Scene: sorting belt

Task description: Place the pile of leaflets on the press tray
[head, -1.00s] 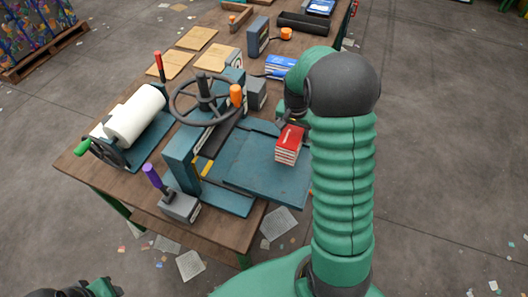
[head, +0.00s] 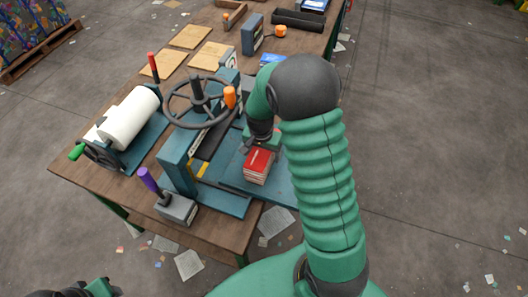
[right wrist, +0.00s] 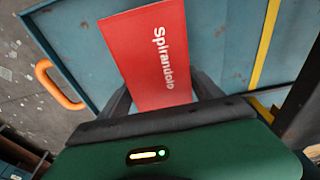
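The pile of leaflets (head: 259,167) has a red top and pale layered edges; its red cover, printed "Spirandolo", fills the middle of the right wrist view (right wrist: 150,50). My right gripper (right wrist: 160,98) has its dark fingers on either side of the pile and is shut on it. The pile is over the blue press tray (head: 232,179), close to the press frame; whether it touches the tray I cannot tell. The tray also shows in the right wrist view (right wrist: 225,40). My left gripper's fingers are not visible; only part of that arm shows at the bottom left.
The press handwheel (head: 198,102) stands beside the tray. A purple-handled stamp (head: 176,209) is at the table's near edge, and a white roll (head: 131,117) is at the left. An orange handle (right wrist: 55,85) shows in the right wrist view. Cardboard sheets (head: 190,37) lie farther back.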

